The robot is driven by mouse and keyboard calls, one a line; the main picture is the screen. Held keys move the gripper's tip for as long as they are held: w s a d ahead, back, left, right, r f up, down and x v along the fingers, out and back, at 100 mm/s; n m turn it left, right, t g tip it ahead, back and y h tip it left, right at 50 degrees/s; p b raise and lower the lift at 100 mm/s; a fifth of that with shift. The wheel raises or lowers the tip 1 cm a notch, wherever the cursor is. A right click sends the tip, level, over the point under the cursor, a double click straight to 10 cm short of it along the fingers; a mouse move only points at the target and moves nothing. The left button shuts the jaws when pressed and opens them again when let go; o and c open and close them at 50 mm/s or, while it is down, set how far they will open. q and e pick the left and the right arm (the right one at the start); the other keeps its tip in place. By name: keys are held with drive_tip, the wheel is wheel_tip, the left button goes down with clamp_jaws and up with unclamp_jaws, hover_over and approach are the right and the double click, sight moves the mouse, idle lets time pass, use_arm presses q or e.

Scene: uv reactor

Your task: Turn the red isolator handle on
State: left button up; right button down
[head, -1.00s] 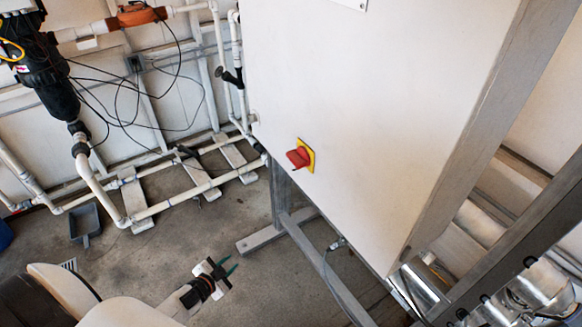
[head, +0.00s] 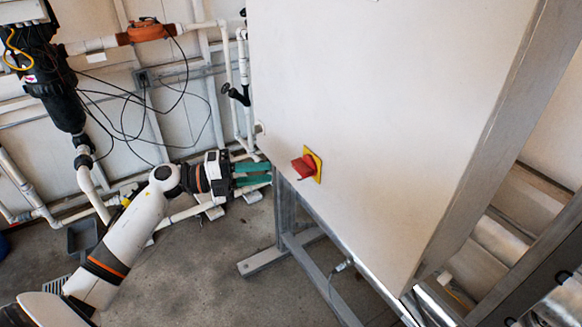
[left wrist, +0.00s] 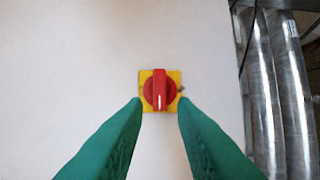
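The red isolator handle (head: 303,166) sits on a yellow plate (head: 318,165) on the face of the white cabinet. In the left wrist view the handle (left wrist: 159,90) is centred, its grip bar upright with a white mark near its lower end. My left gripper (head: 270,173) is to the left of the handle in the head view, its green fingers pointing at it. In the left wrist view the fingers (left wrist: 159,104) are apart, with their tips just below and either side of the handle in the picture. Nothing is between them. My right gripper is not in view.
The white cabinet (head: 370,110) stands on a grey metal frame (head: 305,262). White pipes and black cables (head: 130,115) run along the wall behind my left arm. Shiny metal cylinders (left wrist: 265,90) show at the right in the left wrist view. Concrete floor lies below.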

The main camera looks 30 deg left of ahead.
sight(296, 170)
use_arm(q)
drive_tip(key=p+x, duration=0.1)
drive_tip(key=x, duration=0.6)
drive_tip(key=shift+w+d, duration=0.15)
clamp_jaws()
